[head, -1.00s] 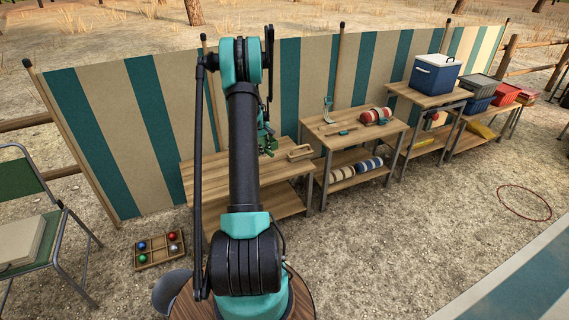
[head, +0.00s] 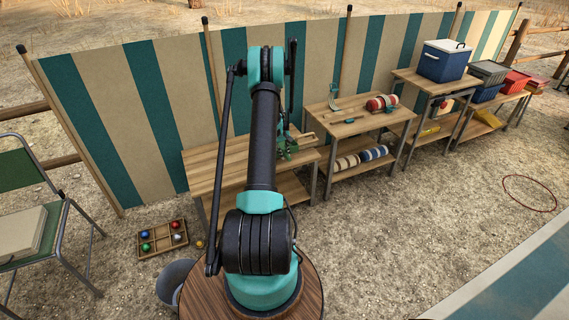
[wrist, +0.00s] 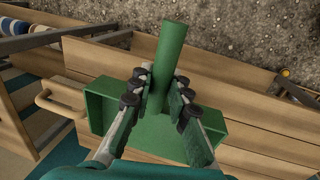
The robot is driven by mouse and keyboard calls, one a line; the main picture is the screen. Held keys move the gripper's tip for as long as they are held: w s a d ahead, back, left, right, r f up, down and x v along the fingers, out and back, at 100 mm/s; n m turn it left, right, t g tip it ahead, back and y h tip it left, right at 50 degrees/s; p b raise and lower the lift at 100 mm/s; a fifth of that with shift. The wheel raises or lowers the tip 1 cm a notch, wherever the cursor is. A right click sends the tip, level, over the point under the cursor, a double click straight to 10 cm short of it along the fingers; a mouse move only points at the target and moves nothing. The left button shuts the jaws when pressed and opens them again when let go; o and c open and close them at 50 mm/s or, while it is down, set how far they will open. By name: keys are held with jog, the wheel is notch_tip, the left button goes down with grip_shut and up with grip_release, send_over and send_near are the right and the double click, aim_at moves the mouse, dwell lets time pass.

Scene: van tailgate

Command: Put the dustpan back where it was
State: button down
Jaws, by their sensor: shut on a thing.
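The dustpan (wrist: 100,112) is green, with a shallow tray and a round handle. My gripper (wrist: 166,84) is shut on its handle in the wrist view. The handle points to the top of that picture, and the tray lies below and behind the fingers, partly hidden by them. In the head view my gripper (head: 286,146) is at the right part of the left wooden table (head: 215,165), with the green dustpan small and partly hidden there. I cannot tell whether the dustpan touches the tabletop.
A wooden handle (wrist: 57,100) stands beside the tray. A box of coloured balls (head: 163,239) and a grey bucket (head: 172,281) are on the ground. A striped windbreak (head: 165,95) stands behind.

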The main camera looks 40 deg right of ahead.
notch_tip(320, 180, down, 6)
dwell(0.5)
jog(key=shift+f, duration=0.1)
jog(key=c, duration=1.4)
grip_release()
jog(key=shift+c, duration=0.2)
notch_tip(320, 180, up, 12)
jog(key=a, duration=0.2)
jog(key=shift+w+a, duration=0.25)
